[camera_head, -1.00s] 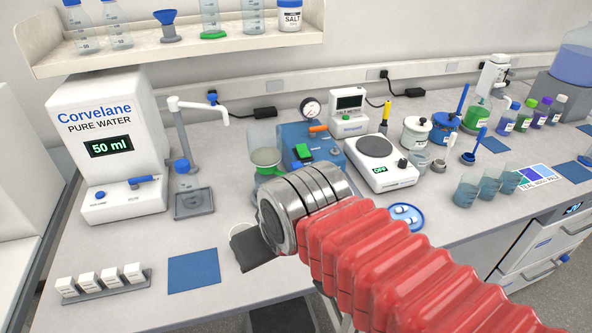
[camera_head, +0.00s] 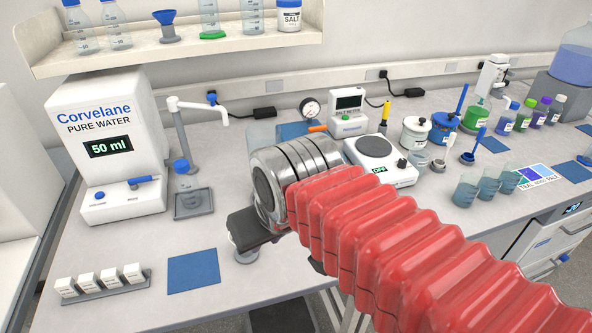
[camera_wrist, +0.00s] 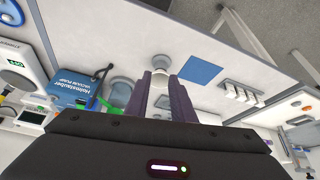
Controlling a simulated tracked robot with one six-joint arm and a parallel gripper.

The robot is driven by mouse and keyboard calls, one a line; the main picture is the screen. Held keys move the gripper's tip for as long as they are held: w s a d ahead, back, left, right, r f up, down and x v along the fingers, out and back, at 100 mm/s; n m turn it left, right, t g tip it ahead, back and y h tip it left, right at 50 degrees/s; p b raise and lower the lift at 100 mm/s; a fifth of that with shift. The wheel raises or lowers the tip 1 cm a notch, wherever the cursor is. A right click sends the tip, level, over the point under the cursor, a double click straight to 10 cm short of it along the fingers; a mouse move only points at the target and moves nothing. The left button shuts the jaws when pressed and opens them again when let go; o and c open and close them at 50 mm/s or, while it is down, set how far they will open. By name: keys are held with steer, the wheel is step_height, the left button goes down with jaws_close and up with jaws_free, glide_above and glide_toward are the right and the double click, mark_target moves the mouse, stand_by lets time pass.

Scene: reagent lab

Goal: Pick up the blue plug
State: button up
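A small blue plug (camera_head: 212,97) is at the wall strip behind the bench in the head view, with a black cord running to a black power adapter (camera_head: 264,113). I cannot make it out in the wrist view. My gripper (camera_head: 248,240) is over the front part of the bench, well forward of the plug and apart from it. In the wrist view, two dark fingers (camera_wrist: 163,90) point down with a gap between them. A small white round vessel (camera_wrist: 160,62) shows at and between their tips. In the head view its base shows below the gripper; contact is unclear.
A blue mat (camera_head: 193,272) and a rack of white boxes (camera_head: 103,283) lie in front. A hotplate (camera_head: 378,160) and several beakers stand right. My arm hides most of the vacuum pump.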

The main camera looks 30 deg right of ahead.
steer(key=o, duration=0.5)
steer(key=w+d+r+g, duration=0.1)
steer(key=w+d+r, duration=0.1)
steer(key=w, duration=0.1)
steer(key=w+d+r+m, duration=0.1)
steer(key=w+d+r, duration=0.1)
steer(key=w+r, duration=0.1)
steer(key=w+d+r+g, duration=0.1)
steer(key=w+d+r, duration=0.2)
steer(key=w, duration=0.1)
steer(key=shift+d+r+g+h, duration=0.1)
steer(key=shift+r+g+h, duration=0.1)
steer(key=shift+g+h, duration=0.1)
steer(key=shift+c, duration=0.2)
steer(key=w+d+r+m+g, duration=0.1)
steer(key=w+d+r+g, duration=0.1)
steer(key=w+d, duration=0.6)
steer(key=shift+d+r+m+g, duration=0.3)
steer(key=shift+d, duration=0.75)
steer(key=shift+f, duration=0.1)
step_height(320, 180, down, 8)
steer(key=shift+f, duration=0.25)
steer(key=shift+f, duration=0.1)
steer(key=shift+s+f, duration=0.1)
steer(key=shift+f, duration=2.35)
steer(key=shift+c, duration=0.7)
